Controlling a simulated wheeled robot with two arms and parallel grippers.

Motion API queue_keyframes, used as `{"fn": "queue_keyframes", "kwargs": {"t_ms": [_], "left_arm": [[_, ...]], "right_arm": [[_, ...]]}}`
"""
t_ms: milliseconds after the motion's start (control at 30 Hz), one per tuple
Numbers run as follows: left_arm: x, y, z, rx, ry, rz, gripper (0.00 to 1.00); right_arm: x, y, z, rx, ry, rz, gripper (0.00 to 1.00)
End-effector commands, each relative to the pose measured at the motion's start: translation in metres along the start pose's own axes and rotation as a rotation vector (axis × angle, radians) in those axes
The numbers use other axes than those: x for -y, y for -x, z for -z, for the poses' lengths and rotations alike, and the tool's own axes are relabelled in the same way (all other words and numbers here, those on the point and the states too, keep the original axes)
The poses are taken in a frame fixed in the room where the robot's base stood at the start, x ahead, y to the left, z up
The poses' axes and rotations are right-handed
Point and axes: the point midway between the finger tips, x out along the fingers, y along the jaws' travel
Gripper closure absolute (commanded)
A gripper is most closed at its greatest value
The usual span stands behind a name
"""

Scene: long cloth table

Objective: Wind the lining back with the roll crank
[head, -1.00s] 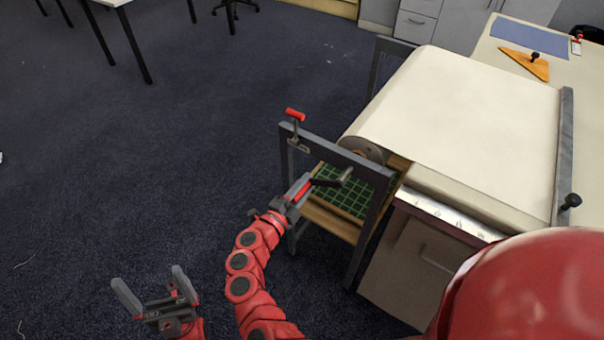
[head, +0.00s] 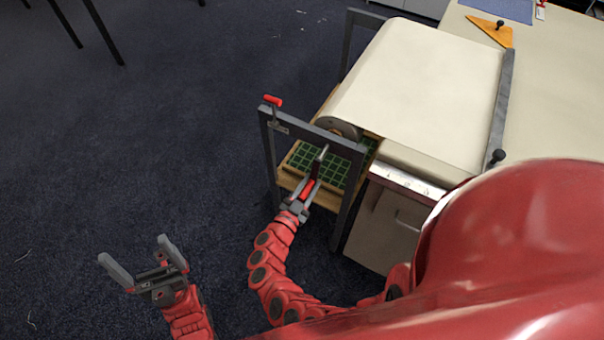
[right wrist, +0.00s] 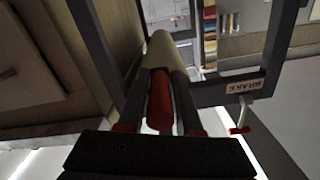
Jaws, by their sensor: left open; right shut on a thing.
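The roll crank's red handle (head: 307,191) shows between the fingers of my right gripper (head: 309,187), which is shut on it. In the right wrist view the red handle (right wrist: 160,102) lies lengthwise between both fingers. The crank's dark arm (head: 320,160) stands up from the grip, in front of the frame's lower opening. The cream lining (head: 425,75) lies over the roll and onto the table; the roll's grey end (head: 343,128) shows behind the frame's top bar. My left gripper (head: 135,252) is open and empty above the floor at lower left.
A red-handled brake lever (head: 272,100) sits on the grey frame's corner; a BRAKE label (right wrist: 245,86) shows in the right wrist view. A green gridded mat (head: 318,163) lies on a low shelf. A grey bar (head: 500,105) crosses the lining.

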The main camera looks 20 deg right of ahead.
Motion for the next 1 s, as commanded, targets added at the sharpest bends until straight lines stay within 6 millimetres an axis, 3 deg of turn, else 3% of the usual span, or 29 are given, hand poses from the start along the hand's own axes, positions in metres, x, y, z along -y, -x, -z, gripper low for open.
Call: {"fn": "queue_keyframes", "kwargs": {"t_ms": [33, 500, 1000], "left_arm": [[0.001, -0.011, 0.002, 0.0, 0.0, 0.0, 0.0], [0.003, -0.066, 0.011, 0.0, 0.0, 0.0, 0.0], [0.006, -0.129, 0.022, 0.0, 0.0, 0.0, 0.0]], "right_arm": [[-0.005, 0.0, 0.005, 0.004, 0.043, -0.006, 1.0], [-0.045, -0.001, 0.027, 0.001, 0.49, -0.008, 1.0], [-0.071, -0.002, 0.065, 0.0, 0.959, -0.006, 1.0]]}}
